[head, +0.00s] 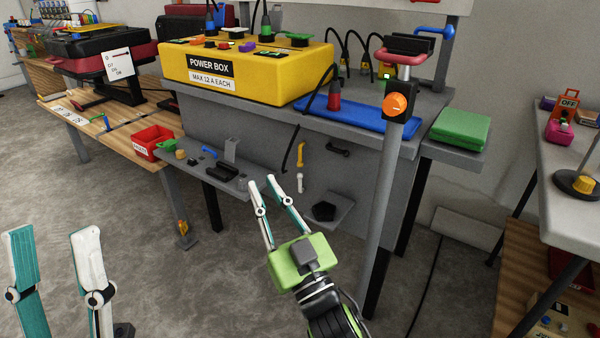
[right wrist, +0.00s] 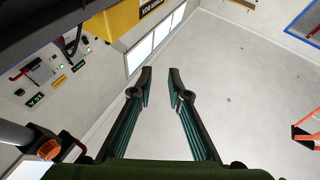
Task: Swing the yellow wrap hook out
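The yellow wrap hook (head: 300,154) is on the grey front panel of the bench under the power box, in the head view. It looks upright and close to the panel; its exact angle is hard to tell. A white hook (head: 300,183) is just below it. My right gripper (head: 262,185) is open and empty, in front of the panel, left of and lower than the yellow hook, apart from it in the picture. Its open fingers also show in the right wrist view (right wrist: 160,80), where the hook is not seen. My left gripper (head: 53,233) is open and empty at lower left.
A yellow power box (head: 245,75) and blue mat (head: 355,118) are on the bench. A grey shelf (head: 235,182) with small parts juts out left of the hooks. A grey post (head: 383,200) with an orange knob (head: 395,104) stands to the right. Open floor lies at lower left.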

